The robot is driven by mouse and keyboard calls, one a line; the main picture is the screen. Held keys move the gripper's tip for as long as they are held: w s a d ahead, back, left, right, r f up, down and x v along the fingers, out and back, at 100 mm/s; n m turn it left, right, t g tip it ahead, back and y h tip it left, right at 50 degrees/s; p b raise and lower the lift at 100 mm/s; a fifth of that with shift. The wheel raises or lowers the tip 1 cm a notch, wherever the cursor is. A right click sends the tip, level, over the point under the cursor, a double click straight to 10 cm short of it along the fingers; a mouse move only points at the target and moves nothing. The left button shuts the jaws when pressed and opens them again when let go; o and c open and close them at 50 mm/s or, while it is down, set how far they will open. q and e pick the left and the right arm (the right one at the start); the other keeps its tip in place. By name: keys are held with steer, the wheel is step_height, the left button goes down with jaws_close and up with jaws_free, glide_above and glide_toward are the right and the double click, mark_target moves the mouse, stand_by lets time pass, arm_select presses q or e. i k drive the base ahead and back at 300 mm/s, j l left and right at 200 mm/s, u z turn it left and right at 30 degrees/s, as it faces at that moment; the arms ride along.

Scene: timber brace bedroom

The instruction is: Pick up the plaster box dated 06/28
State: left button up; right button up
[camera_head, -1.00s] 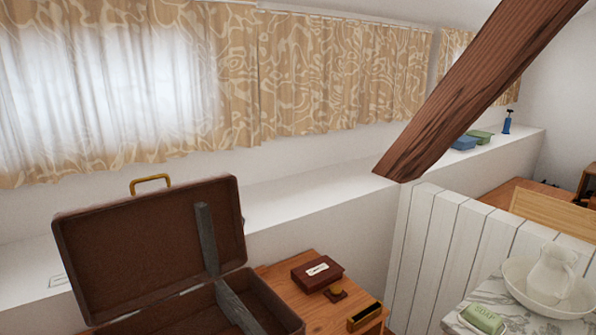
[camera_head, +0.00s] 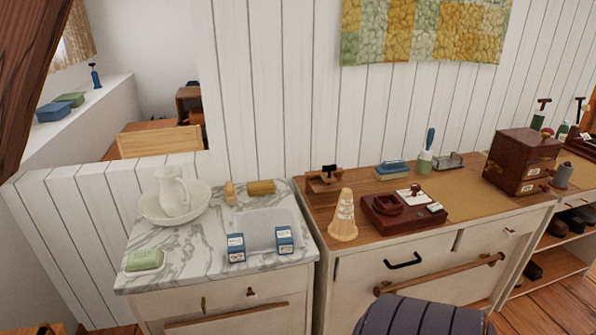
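Two small blue boxes with white labels stand near the front edge of the marble-topped washstand (camera_head: 190,262). The left blue box (camera_head: 236,247) and the right blue box (camera_head: 284,239) look alike, and the print on their labels is too small to read, so I cannot tell which is dated 06/28. They stand apart, at the front corners of a pale grey tray or mat (camera_head: 264,222). Neither of my grippers is in view.
A green soap block (camera_head: 145,260) lies left on the marble; a white pitcher (camera_head: 172,190) stands in a basin behind. Right is a wooden-topped cabinet with a cone (camera_head: 344,218) and dark red box (camera_head: 385,214). A dark striped rounded thing (camera_head: 420,318) is in front.

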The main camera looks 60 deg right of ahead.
mark_target(236, 244)
steer(key=z, duration=1.6)
